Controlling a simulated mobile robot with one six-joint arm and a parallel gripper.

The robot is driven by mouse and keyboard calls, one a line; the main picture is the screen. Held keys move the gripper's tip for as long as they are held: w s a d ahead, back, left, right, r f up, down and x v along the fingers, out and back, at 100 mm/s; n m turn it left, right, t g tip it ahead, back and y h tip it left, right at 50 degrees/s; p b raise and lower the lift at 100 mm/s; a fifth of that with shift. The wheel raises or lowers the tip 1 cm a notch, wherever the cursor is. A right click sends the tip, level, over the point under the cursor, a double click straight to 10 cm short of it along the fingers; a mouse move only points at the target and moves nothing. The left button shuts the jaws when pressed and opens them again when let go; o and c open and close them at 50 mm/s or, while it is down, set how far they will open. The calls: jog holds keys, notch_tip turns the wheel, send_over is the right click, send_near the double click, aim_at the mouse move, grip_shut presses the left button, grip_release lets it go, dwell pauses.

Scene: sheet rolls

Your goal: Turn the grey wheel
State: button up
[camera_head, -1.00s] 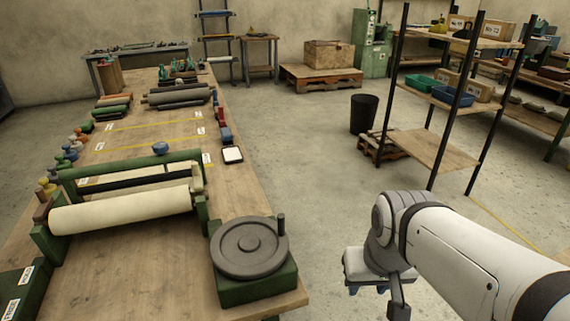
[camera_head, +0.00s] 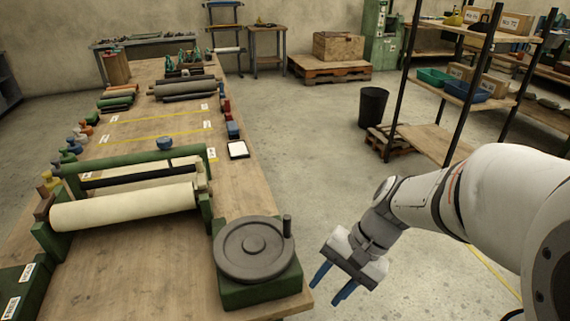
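The grey wheel (camera_head: 246,262) lies flat on a green block (camera_head: 262,291) at the near right corner of the wooden table. Its upright dark handle (camera_head: 287,227) stands at the wheel's right edge. My gripper (camera_head: 332,287) is to the right of the wheel, beyond the table's edge and over the floor. Its two blue fingers point down and to the left and are apart, with nothing between them. It does not touch the wheel or the handle.
A green roller frame with a cream roll (camera_head: 125,207) stands left of the wheel. Further back on the table lie dark rolls (camera_head: 184,89), small coloured items and a white pad (camera_head: 238,149). A tall shelf (camera_head: 440,140) and a black bin (camera_head: 372,106) stand on the floor to the right.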

jog(key=w+a+m+y, duration=0.4)
jog(key=w+m+y, duration=0.2)
jog(key=m+y, duration=0.1)
jog(key=m+t+y, duration=0.4)
jog(key=m+t, duration=0.3)
jog(key=m, duration=0.1)
send_near(287, 219)
jog(key=w+a+f, duration=0.1)
jog(key=w+a, duration=0.1)
jog(key=x, duration=0.4)
jog(key=p+x, duration=0.1)
jog(key=x, duration=0.2)
jog(key=shift+s+a, duration=0.1)
jog(key=shift+a, duration=0.35)
grip_shut()
